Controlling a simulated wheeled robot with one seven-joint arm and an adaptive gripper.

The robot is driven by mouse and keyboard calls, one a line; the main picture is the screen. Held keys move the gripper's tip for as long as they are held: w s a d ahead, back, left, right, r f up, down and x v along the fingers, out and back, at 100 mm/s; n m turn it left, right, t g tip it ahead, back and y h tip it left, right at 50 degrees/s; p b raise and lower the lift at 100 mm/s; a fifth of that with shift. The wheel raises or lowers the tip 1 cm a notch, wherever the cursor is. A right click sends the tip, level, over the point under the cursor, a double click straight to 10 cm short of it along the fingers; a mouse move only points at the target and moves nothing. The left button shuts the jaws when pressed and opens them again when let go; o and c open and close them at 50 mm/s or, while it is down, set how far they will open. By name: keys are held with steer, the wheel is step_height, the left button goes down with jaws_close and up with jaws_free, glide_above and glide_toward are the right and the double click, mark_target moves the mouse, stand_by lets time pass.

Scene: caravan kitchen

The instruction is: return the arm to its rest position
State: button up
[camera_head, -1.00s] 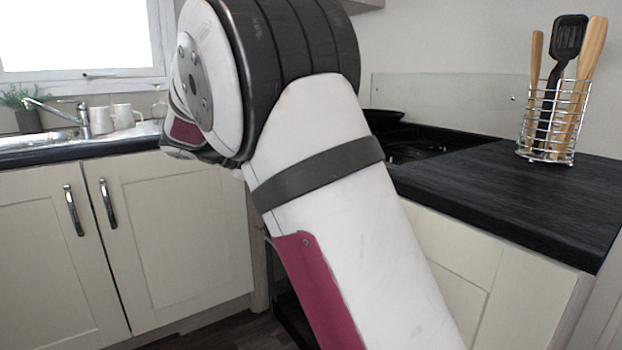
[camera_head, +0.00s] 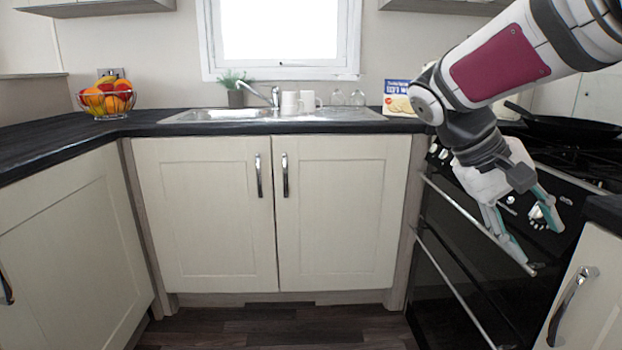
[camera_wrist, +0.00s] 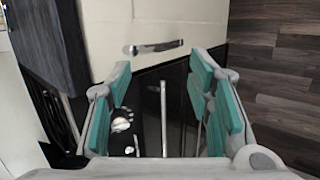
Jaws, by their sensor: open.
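My gripper (camera_head: 540,245) hangs at the right of the head view, fingers pointing down and to the right, in front of the black oven (camera_head: 470,270). Its teal-padded fingers are apart with nothing between them. My arm comes in from the upper right and bends down at the wrist. In the wrist view my gripper (camera_wrist: 165,95) is spread, with the oven front, its handle (camera_wrist: 164,115) and its knobs (camera_wrist: 122,124) showing beyond and between the fingers.
A cream drawer front with a metal handle (camera_head: 570,305) is close at the lower right. A black pan (camera_head: 565,127) sits on the hob. The sink (camera_head: 230,115), mugs (camera_head: 290,103) and fruit basket (camera_head: 107,98) are at the back. The floor (camera_head: 280,325) in the middle is clear.

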steer(key=s+a+f+t+y, duration=0.1)
steer(key=s+a+f+y, duration=0.25)
steer(key=s, duration=0.55)
steer(key=s+a+f+y, duration=0.25)
steer(key=s+a, duration=0.25)
steer(key=s, duration=0.3)
steer(key=s+a+f+t+y, duration=0.1)
steer(key=s+a+f+y, duration=0.15)
steer(key=s+a, duration=0.45)
steer(key=d+r+t+p, duration=0.1)
steer(key=r+t+p, duration=0.1)
steer(key=r+p, duration=1.5)
steer(key=s+d+r+t+p, duration=0.1)
steer(key=d+r+t+p, duration=0.1)
steer(key=r+p, duration=1.5)
steer(key=shift+s+r+n+h, duration=0.15)
steer(key=shift+r+n+h, duration=0.3)
steer(key=shift+r, duration=0.25)
